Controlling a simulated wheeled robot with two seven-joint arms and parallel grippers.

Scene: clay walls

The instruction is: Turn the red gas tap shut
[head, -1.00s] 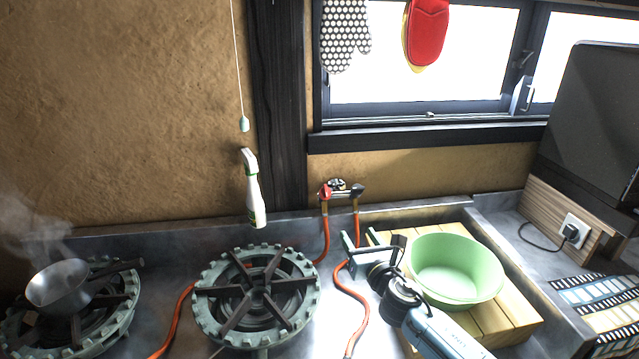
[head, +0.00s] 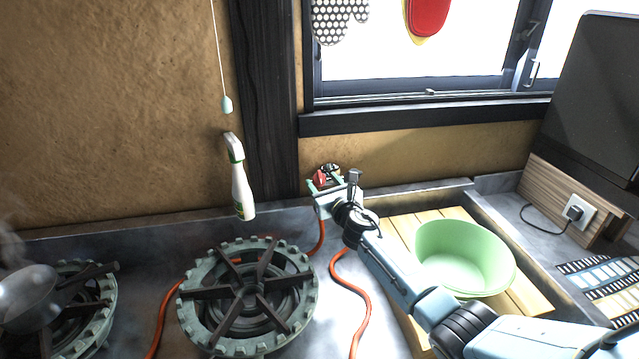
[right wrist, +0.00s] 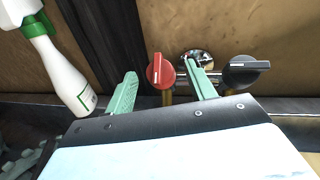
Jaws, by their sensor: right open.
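The red gas tap (head: 319,179) is on the wall pipe below the window, partly hidden by my gripper in the head view. In the right wrist view its red knob (right wrist: 160,72) stands roughly upright, with a white mark on its face. My right gripper (head: 326,185) is open, with its green fingers on either side of the red knob. I cannot tell whether either finger touches it. A black knob (right wrist: 245,71) sits to the right, outside the fingers. My left gripper is not in view.
A spray bottle (head: 241,190) is left of the tap. A gas burner (head: 190,310) stands below it, and a steaming pan (head: 28,297) is at far left. A green basin (head: 462,255) sits on wooden slats (head: 400,228) at right. An orange hose (head: 352,290) runs down the counter.

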